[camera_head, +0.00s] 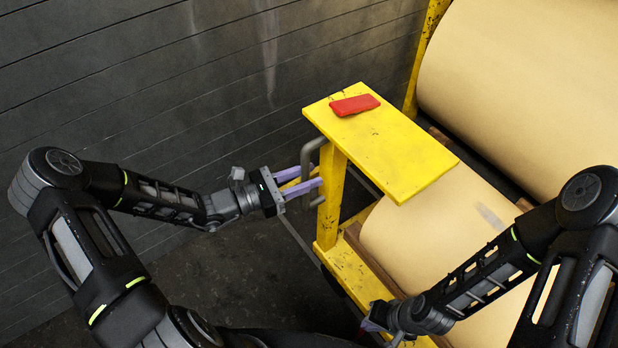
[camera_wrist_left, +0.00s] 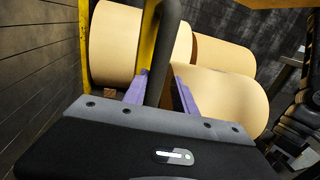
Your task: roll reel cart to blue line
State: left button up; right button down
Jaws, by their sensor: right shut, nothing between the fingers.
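The reel cart (camera_head: 335,205) has a yellow frame with a flat yellow top plate (camera_head: 385,145) and a bent grey handle (camera_head: 306,155) on its left side. In the left wrist view the handle (camera_wrist_left: 166,40) runs between the two purple fingers. My left gripper (camera_head: 320,175) appears shut on that handle, one finger against each side. My right gripper (camera_head: 373,325) is shut and empty, low in the head view beside the cart's lower frame, partly hidden by its arm. No blue line shows in either view.
Large tan reels (camera_head: 430,225) lie behind the cart's front post, with another tan reel (camera_head: 530,80) further back. A red object (camera_head: 355,104) rests on the top plate. A dark plank wall (camera_head: 180,90) stands at the left. Dark floor (camera_head: 240,275) is clear between my arms.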

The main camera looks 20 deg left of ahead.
pick_arm(q)
jog(key=shift+o, duration=1)
jog(key=shift+s+d, duration=0.1)
jog(key=shift+d, duration=0.1)
jog(key=v, duration=0.8)
